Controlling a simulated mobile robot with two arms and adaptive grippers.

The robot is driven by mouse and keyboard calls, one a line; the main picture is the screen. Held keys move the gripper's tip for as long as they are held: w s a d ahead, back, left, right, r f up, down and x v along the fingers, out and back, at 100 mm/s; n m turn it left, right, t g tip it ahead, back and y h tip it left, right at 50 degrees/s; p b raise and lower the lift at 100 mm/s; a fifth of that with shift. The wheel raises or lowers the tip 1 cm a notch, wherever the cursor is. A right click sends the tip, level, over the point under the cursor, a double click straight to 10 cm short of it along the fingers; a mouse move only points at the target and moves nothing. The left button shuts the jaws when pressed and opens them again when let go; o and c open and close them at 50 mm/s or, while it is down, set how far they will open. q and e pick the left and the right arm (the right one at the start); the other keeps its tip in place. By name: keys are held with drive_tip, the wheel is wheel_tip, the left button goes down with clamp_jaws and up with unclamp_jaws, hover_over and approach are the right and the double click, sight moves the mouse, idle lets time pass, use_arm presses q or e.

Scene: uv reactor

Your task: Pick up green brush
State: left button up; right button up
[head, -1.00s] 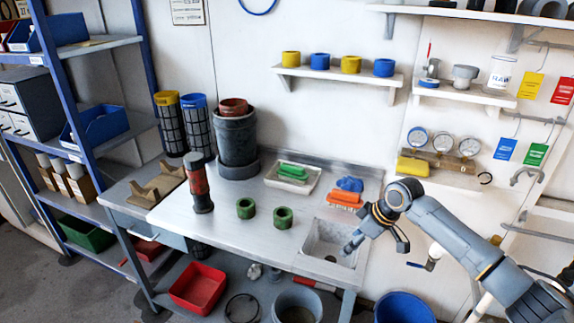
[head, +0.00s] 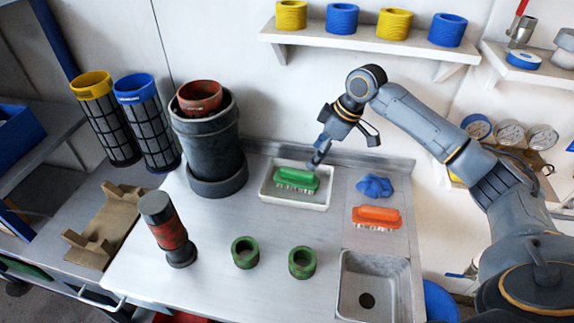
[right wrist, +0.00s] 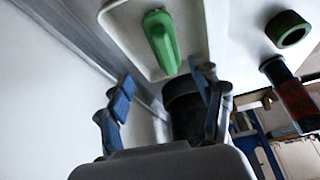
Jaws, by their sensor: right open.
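The green brush (head: 297,179) lies bristles down in a white tray (head: 291,201) at the back of the metal bench. My right gripper (head: 345,150) is open and empty, above and just right of the brush. In the head view one finger overlaps the brush's right end; contact cannot be told. In the right wrist view the brush (right wrist: 160,41) lies beyond the open, empty fingers (right wrist: 163,92). My left gripper is not in view.
An orange brush (head: 376,217) and a blue cloth (head: 374,186) lie right of the tray, above a sink (head: 374,294). Two green rings (head: 245,252) and a red-black cylinder (head: 168,230) stand in front. A dark bucket (head: 209,143) stands left. A shelf (head: 365,48) hangs above.

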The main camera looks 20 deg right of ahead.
sight(301, 172)
drive_tip(key=x, duration=0.5)
drive_tip(key=shift+s+a+f, duration=0.1)
drive_tip(key=shift+s+a, duration=0.05)
drive_tip(key=shift+s, duration=0.15)
drive_tip(key=shift+w+a+f, duration=0.1)
drive_tip(key=shift+w+f, duration=0.1)
drive_tip(key=shift+f, duration=0.1)
drive_tip(key=shift+w+a+f+p, duration=0.25)
drive_tip(key=shift+a+f, duration=0.1)
drive_tip(key=shift+f, duration=0.2)
drive_tip(key=shift+w+a+f+p, duration=0.2)
drive_tip(key=shift+a+f, duration=0.1)
drive_tip(key=shift+f, duration=0.25)
drive_tip(key=shift+x, duration=1.15)
drive_tip(key=shift+a+f, duration=0.15)
drive_tip(key=shift+f, duration=0.05)
drive_tip(key=c, duration=1.3)
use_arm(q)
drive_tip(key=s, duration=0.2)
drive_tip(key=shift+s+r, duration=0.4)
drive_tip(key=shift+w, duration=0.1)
use_arm(e)
drive_tip(key=shift+r, duration=0.15)
